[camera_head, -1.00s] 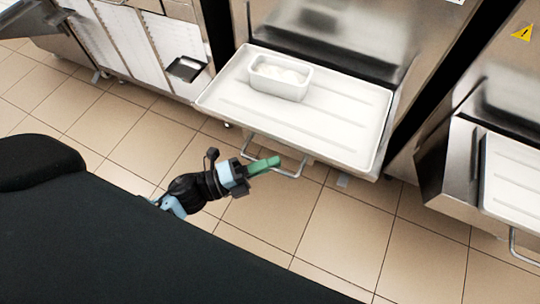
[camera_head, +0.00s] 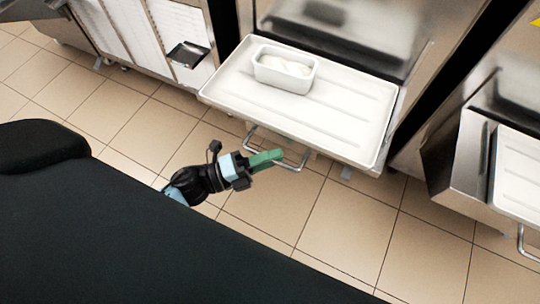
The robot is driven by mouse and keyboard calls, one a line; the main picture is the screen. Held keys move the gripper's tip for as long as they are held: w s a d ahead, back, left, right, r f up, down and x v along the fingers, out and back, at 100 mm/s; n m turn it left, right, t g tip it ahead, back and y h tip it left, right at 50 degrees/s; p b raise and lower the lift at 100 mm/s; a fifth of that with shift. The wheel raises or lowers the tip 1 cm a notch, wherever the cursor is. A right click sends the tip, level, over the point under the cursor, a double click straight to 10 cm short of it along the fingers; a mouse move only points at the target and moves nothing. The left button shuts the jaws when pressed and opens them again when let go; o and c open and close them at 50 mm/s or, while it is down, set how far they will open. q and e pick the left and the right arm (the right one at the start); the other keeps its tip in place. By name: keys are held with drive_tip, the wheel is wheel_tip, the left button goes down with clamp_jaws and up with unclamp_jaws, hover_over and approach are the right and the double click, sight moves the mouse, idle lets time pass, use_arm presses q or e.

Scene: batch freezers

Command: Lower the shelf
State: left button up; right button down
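The shelf (camera_head: 340,120) is a white ribbed tray sticking out from the front of a steel batch freezer, roughly level. A white tub (camera_head: 284,70) with pale contents stands on its back left part. A curved metal bar handle (camera_head: 291,165) hangs below the shelf's front edge. My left gripper (camera_head: 272,157), with green fingers, is at the left part of this bar, below the shelf. The fingers look close together, but whether they hold the bar cannot be made out. My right gripper is out of view.
A second freezer with a similar white shelf (camera_head: 518,180) stands at the right. A white cabinet with a small dark tray (camera_head: 187,54) is at the upper left. The tiled floor (camera_head: 340,225) in front is clear.

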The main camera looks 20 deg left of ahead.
use_arm(q)
drive_tip(key=v, duration=0.7)
drive_tip(key=shift+s+a, duration=0.3)
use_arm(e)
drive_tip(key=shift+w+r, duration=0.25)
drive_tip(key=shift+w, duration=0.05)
use_arm(q)
drive_tip(key=shift+f, duration=0.1)
